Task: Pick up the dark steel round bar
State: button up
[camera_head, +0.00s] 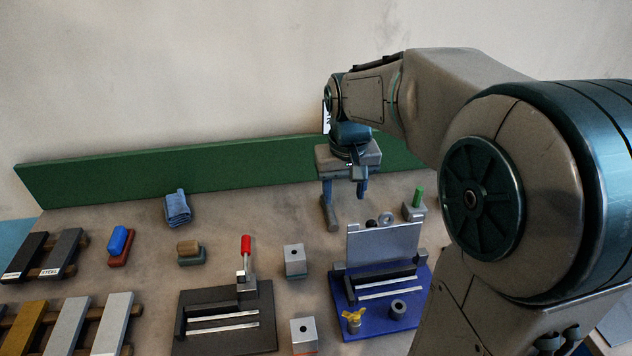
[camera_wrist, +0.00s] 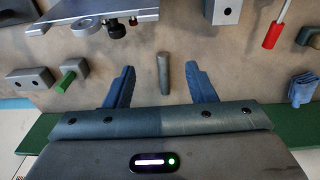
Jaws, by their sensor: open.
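The dark steel round bar (camera_head: 329,212) lies on the bench top near the green back board, just below my gripper (camera_head: 345,190). In the wrist view the bar (camera_wrist: 163,73) is a short grey cylinder, lying roughly in line with the fingers. My gripper (camera_wrist: 163,86) is open and points down, with one blue finger on each side of the bar. The bar lies between the fingers, nearer the middle, and no finger appears to touch it. The height of the fingertips over the bench is hard to judge.
A blue fixture with a raised grey plate (camera_head: 383,245) stands in front of my gripper. A grey block with a green pin (camera_head: 415,208) is to the right. The green back board (camera_head: 180,168) runs behind. A folded blue cloth (camera_head: 177,208) lies left, with clear bench between.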

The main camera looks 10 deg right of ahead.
jog(key=g, duration=0.1)
send_over(332, 219)
notch_tip(332, 219, down, 4)
notch_tip(332, 219, down, 8)
jog(key=shift+d+f, duration=0.1)
jog(key=shift+d, duration=0.05)
jog(key=shift+s+f+p, duration=0.1)
jog(key=shift+f+p, duration=0.3)
jog(key=shift+f, duration=2.3)
jog(key=shift+r, duration=0.1)
grip_shut()
